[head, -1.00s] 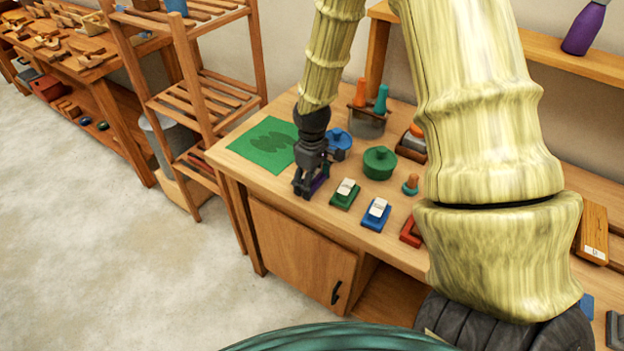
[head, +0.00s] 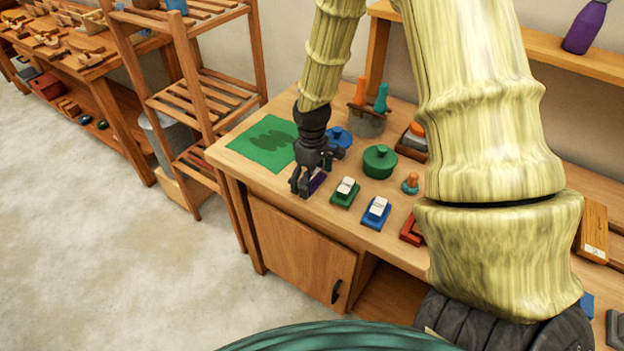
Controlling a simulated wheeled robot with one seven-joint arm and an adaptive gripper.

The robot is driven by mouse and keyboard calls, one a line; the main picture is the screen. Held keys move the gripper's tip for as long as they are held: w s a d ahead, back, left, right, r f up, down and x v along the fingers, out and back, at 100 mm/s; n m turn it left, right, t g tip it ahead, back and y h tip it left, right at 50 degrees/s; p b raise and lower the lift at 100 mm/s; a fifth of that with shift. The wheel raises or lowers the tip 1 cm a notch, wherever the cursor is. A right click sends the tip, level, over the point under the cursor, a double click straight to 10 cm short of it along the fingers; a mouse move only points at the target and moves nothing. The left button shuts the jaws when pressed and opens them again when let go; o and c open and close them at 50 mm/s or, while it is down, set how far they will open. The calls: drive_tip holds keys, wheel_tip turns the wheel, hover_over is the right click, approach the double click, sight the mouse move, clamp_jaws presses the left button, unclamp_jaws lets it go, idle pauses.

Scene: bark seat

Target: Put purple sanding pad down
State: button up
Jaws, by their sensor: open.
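The purple sanding pad (head: 317,181) rests on the wooden bench top near its front edge, left of the green pad. Only a purple part of it shows; my gripper hides the rest. My gripper (head: 304,190) is open, with its fingers pointing down at the pad. I cannot tell whether a finger still touches it.
A green pad (head: 345,192), a blue pad (head: 376,213) and a red pad (head: 411,230) stand in a row to the right. A green lidded pot (head: 379,162) and a blue pot (head: 339,138) are behind. A green mat (head: 266,145) lies left. A slatted shelf (head: 190,90) stands beside the bench.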

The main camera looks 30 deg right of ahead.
drive_tip(key=shift+r+b, duration=1)
drive_tip(key=shift+r, duration=4.9)
